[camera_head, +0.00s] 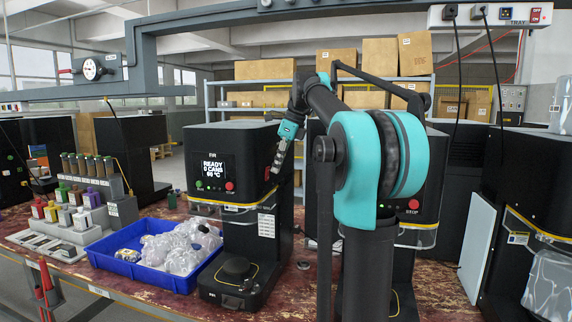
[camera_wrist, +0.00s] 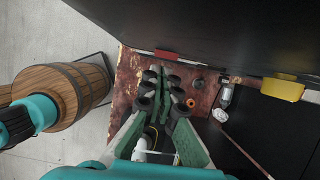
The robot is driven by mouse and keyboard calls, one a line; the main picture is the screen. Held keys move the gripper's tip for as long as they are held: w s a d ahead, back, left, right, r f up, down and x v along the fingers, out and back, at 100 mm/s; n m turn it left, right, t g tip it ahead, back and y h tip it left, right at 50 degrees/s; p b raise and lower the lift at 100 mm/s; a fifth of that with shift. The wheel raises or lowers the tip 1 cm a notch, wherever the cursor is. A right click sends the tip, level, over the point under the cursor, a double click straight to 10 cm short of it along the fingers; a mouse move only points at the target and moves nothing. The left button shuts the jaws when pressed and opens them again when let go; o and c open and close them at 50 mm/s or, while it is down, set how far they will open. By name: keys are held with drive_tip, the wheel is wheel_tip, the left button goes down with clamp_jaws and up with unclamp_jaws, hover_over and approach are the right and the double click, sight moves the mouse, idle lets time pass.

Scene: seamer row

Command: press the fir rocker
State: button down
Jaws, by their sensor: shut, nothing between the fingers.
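The machine labelled FIR (camera_head: 240,140) stands upright on the table left of my arm. Its lit display (camera_head: 212,170) reads READY, 0 CANS and a temperature. A green button and a red button sit below the display. A small red part (camera_head: 267,173) shows at its right side, close to my gripper; I cannot tell whether it is the rocker. My gripper (camera_head: 277,167) is beside that right side, shut and empty. In the wrist view my shut fingers (camera_wrist: 163,80) point toward a dark wall with a red strip (camera_wrist: 168,54) on its edge. Contact is not visible.
A blue tray (camera_head: 125,274) of clear bagged items lies left of the machine. Another dark machine (camera_head: 425,185) stands behind my arm. In the wrist view a wooden barrel (camera_wrist: 65,90) is at left and a yellow part (camera_wrist: 283,88) at right.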

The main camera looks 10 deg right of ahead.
drive_tip(key=shift+w+a, duration=0.15)
drive_tip(key=shift+a, duration=0.05)
drive_tip(key=shift+w+a+r, duration=0.15)
drive_tip(key=shift+w+a, duration=0.05)
drive_tip(key=shift+a, duration=0.2)
drive_tip(key=shift+r, duration=0.1)
drive_tip(key=shift+r, duration=0.7)
drive_tip(key=shift+d, duration=0.1)
